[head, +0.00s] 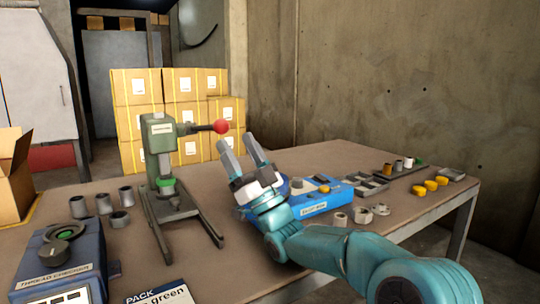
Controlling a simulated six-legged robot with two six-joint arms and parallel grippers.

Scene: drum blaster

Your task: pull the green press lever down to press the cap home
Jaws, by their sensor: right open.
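The green press (158,135) stands on the table left of centre, on a dark frame with two feet. Its lever (195,128) sticks out to the right, about level, and ends in a red ball knob (221,126). A bright green piece (167,185) sits low under the press head; I cannot tell how the cap is seated. My right gripper (239,142) is open and empty, its fingers pointing up just below and right of the knob. It looks apart from the knob, though the depth gap is unclear. My left gripper is not in view.
A blue device (310,205) lies behind my right wrist. Grey cylinders (104,203) stand left of the press, near a thread checker (62,262). A grey tray (368,187) and yellow pieces (430,186) lie at right. A cardboard box (14,180) stands at far left.

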